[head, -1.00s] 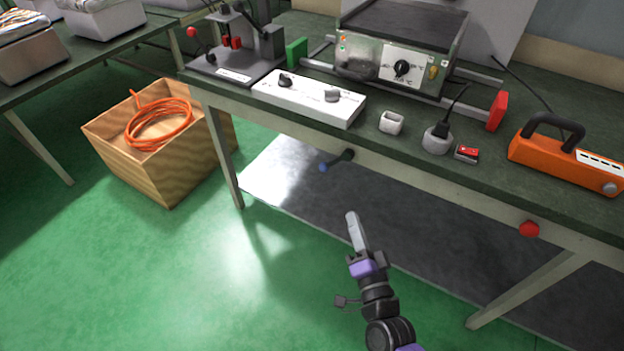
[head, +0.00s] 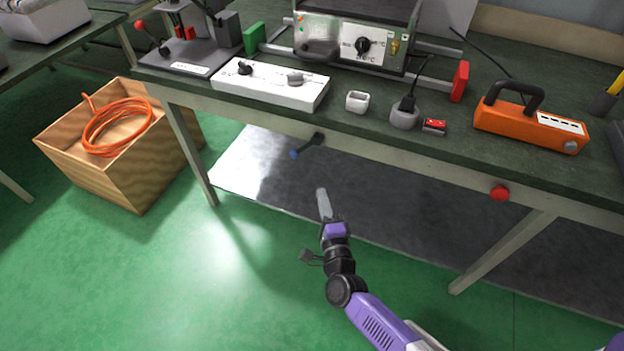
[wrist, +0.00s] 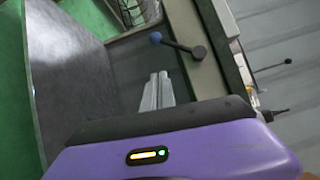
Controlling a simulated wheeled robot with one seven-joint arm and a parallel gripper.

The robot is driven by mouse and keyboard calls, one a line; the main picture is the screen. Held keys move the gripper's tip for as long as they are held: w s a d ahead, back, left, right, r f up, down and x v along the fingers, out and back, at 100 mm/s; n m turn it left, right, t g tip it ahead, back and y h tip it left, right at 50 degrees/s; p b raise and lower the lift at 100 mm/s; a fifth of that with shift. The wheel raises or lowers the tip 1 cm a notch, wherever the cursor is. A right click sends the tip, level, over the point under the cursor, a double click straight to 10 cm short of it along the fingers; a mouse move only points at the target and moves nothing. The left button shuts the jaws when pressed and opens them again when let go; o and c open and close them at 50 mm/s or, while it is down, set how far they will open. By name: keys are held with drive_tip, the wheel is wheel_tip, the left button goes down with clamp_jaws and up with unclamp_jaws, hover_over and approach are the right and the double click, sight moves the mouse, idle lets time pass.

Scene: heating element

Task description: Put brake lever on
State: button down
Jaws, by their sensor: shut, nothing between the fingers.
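A dark lever with a blue knob (head: 308,145), the likely brake lever, sticks out from the front edge of the workbench, below the tabletop. Its blue end points to the left and slightly down. It also shows in the wrist view (wrist: 180,46), beyond my fingertips. My gripper (head: 323,192) is in front of the bench, below the lever and apart from it. Its grey fingers lie together and are empty. In the wrist view the shut fingers (wrist: 157,90) point towards the lever's side of the bench.
The workbench (head: 400,165) carries a white control box (head: 270,88), a metal heater unit (head: 350,40), a white cup, a plug socket and an orange device (head: 530,125). A red button (head: 500,193) is on the bench front. A wooden crate (head: 140,180) stands left. Green floor before the bench is free.

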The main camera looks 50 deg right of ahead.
sight(302, 149)
drive_tip(key=w+a+x, duration=0.1)
drive_tip(key=a+x, duration=0.1)
drive_tip(key=x, duration=1)
drive_tip(key=shift+w+b, duration=0.3)
drive_tip(key=shift+w, duration=0.05)
drive_tip(key=shift+a+r, duration=0.1)
drive_tip(key=shift+r, duration=0.1)
drive_tip(key=shift+f+b, duration=0.1)
drive_tip(key=shift+b, duration=0.2)
